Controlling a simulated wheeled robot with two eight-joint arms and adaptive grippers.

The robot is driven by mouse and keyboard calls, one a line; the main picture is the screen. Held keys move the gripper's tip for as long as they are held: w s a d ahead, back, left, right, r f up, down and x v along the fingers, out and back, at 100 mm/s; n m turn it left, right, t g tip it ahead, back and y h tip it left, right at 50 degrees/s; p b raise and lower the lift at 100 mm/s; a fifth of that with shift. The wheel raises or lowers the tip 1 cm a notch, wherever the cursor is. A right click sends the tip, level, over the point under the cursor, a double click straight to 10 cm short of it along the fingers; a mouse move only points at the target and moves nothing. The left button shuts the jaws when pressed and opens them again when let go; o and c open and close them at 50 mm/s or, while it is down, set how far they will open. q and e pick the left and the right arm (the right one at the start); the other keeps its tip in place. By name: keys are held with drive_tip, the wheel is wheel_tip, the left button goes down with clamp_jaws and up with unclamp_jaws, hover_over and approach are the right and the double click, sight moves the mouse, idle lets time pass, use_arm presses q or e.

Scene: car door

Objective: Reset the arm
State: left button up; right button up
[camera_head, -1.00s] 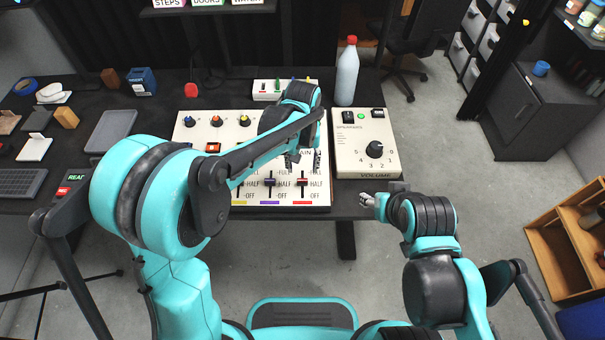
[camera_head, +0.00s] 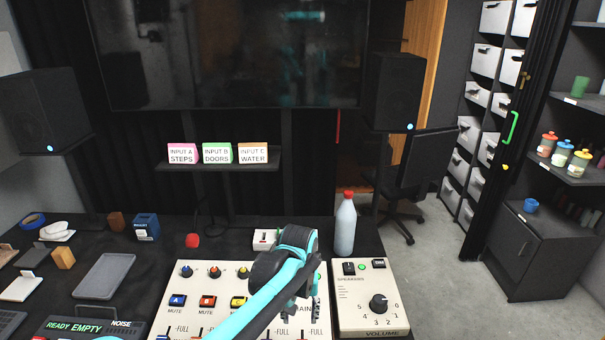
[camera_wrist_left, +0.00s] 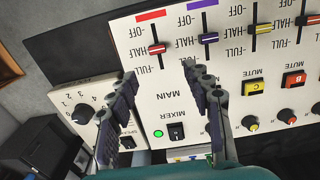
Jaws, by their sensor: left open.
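My left arm, teal and black, reaches up from the bottom of the head view, over the cream mixer panel (camera_head: 215,282). My left gripper (camera_head: 311,300) points down at the panel's right part and is partly hidden behind the wrist. In the left wrist view, my left gripper (camera_wrist_left: 163,80) has its two fingers spread with nothing between them. They are over the mixer panel, near the red slider (camera_wrist_left: 157,48) and the purple slider (camera_wrist_left: 208,38). The black switch (camera_wrist_left: 176,131) and a lit green light lie between the fingers in that picture. My right gripper is out of view.
A speaker volume box (camera_head: 372,299) stands right of the mixer. A bottle with a red cap (camera_head: 345,226) stands behind it. A grey tray (camera_head: 104,276) and small items lie at left. Input cards (camera_head: 217,153) stand on a shelf below a large dark screen (camera_head: 235,55).

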use_arm(q)
drive_tip(key=s+a+r+t, duration=0.2)
drive_tip(key=s+a+t, duration=0.1)
drive_tip(key=s+a, duration=0.5)
drive_tip(key=s+a+r+t, duration=0.2)
drive_tip(key=s+a+t, duration=0.2)
drive_tip(key=s+a, duration=0.3)
drive_tip(key=shift+s+a, duration=0.4)
drive_tip(key=shift+a, duration=0.7)
idle(2.4)
